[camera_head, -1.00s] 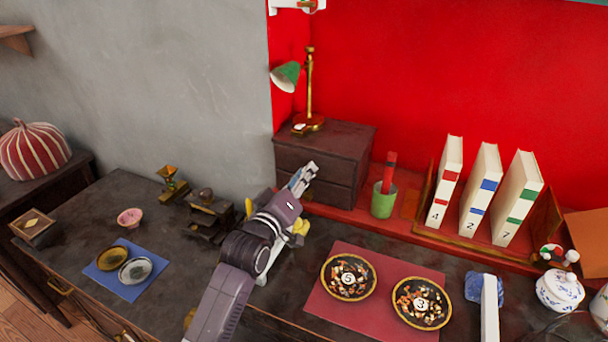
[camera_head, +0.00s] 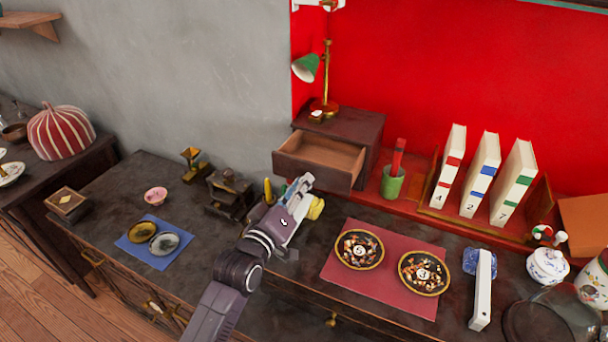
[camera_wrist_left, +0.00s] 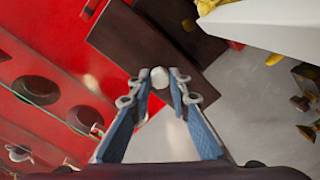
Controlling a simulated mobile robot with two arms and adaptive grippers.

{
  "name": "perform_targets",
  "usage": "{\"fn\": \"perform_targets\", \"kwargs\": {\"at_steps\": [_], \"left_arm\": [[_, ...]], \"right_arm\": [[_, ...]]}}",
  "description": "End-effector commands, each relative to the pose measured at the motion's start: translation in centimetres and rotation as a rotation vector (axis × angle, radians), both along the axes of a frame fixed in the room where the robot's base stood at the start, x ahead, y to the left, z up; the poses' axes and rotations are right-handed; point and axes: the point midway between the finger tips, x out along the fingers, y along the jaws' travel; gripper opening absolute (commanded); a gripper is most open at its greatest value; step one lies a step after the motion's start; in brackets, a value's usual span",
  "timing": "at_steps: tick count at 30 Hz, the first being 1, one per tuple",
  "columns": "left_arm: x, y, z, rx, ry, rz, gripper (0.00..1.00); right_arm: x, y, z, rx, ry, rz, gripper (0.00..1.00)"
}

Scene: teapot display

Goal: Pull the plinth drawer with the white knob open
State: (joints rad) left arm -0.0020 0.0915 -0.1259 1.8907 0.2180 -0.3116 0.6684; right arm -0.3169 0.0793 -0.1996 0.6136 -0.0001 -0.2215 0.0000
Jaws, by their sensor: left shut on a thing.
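The plinth (camera_head: 355,127) is a dark wooden box against the red wall, with a brass lamp (camera_head: 325,80) on top. One plinth drawer (camera_head: 310,173) is pulled out toward me, and its pale inside shows bare. My left gripper (camera_head: 303,184) is at the front of this drawer. In the wrist view its fingertips (camera_wrist_left: 159,82) are shut on the white knob (camera_wrist_left: 160,76), which stands out from the dark drawer front (camera_wrist_left: 140,42). The knob is hidden in the head view. My right gripper is not in view.
A yellow object (camera_head: 316,208) stands close beside my left gripper. A red mat (camera_head: 388,284) with two bowls lies to the right, a blue mat (camera_head: 136,252) with two dishes to the left. Numbered books (camera_head: 482,177) stand right of the plinth.

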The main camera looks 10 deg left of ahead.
Motion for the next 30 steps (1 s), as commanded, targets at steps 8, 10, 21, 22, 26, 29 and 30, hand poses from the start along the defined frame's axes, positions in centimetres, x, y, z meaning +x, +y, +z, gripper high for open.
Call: {"fn": "perform_targets", "kwargs": {"at_steps": [8, 10, 21, 22, 26, 29, 30], "left_arm": [[0.0, 0.0, 0.1, 0.000, -0.006, 0.001, 0.19], [0.0, 0.0, 0.1, 0.000, -0.006, 0.001, 0.26], [0.0, 0.0, 0.1, -0.001, -0.004, 0.000, 0.36], [-0.1, 0.0, 0.1, -0.001, -0.003, 0.001, 0.36], [-1.3, 0.3, 0.0, 0.000, -0.004, 0.001, 0.36], [-3.0, 0.6, 0.0, 0.001, -0.002, 0.001, 0.36], [-3.9, 0.8, -0.1, 0.001, -0.001, 0.001, 0.36]], "right_arm": [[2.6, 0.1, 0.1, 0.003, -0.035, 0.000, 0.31], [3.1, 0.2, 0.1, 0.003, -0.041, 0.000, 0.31], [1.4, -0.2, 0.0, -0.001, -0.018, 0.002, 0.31], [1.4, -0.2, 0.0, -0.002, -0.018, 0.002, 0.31], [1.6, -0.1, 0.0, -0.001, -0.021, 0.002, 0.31], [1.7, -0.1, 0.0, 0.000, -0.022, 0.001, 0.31], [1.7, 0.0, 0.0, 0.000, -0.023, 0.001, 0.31]]}}
